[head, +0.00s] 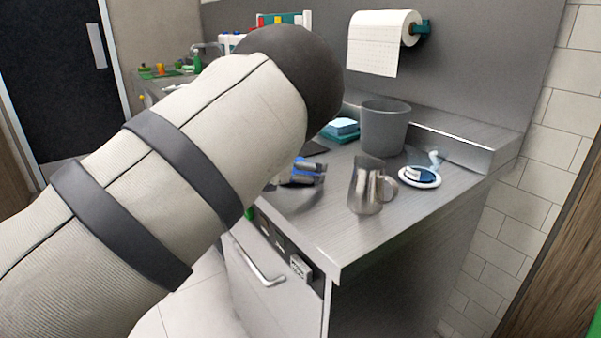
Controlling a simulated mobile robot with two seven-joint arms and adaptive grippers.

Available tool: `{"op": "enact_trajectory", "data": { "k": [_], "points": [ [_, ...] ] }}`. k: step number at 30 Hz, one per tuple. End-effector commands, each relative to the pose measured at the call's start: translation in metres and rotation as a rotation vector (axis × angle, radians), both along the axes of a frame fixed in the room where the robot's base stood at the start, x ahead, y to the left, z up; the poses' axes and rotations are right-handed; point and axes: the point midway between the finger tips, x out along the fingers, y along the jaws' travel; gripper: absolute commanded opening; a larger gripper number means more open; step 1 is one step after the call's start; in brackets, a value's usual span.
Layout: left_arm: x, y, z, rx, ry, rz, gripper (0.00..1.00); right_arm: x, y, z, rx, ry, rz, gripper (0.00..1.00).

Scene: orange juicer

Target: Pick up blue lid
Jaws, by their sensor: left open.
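A round white item with a dark blue disc-like part (422,175) lies on the steel counter to the right of the metal pitcher; it may be the blue lid, but it is too small to be sure. My left gripper (322,172) shows just beyond my large pale arm, low over the counter, left of the pitcher. Its fingers are open with nothing seen between them. The pitcher stands between the gripper and the white and blue item. My arm hides the gripper's base and much of the counter's left part. My right gripper is not in view.
A metal pitcher (366,188) stands near the counter's front edge. A grey bucket (385,128) stands behind it, with a light blue stack (342,128) to its left. A paper towel roll (381,42) hangs on the wall. The steel counter (440,205) is bare at front right.

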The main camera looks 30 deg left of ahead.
Motion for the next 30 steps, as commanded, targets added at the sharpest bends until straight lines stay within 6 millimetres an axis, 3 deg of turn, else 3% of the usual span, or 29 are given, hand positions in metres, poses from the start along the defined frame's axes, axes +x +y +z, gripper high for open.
{"op": "enact_trajectory", "data": {
  "k": [2, 9, 11, 21, 23, 30],
  "points": [
    [0.0, 0.0, 0.002, 0.0, -0.003, 0.0, 1.0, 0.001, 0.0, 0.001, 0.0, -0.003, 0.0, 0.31],
    [-0.001, 0.0, 0.003, 0.0, -0.003, 0.0, 0.48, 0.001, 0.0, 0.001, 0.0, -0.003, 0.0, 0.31],
    [-0.001, 0.0, 0.002, 0.0, -0.003, 0.0, 0.38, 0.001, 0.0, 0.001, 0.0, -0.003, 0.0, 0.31],
    [-0.001, 0.0, 0.005, 0.0, -0.002, -0.001, 0.34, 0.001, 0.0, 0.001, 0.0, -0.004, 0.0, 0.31],
    [0.0, -0.001, 0.015, 0.001, -0.006, -0.001, 0.34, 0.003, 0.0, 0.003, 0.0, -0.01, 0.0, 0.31],
    [-0.001, -0.001, 0.08, 0.002, -0.012, -0.003, 0.34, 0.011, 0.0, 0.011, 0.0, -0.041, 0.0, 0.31]
  ]
}}
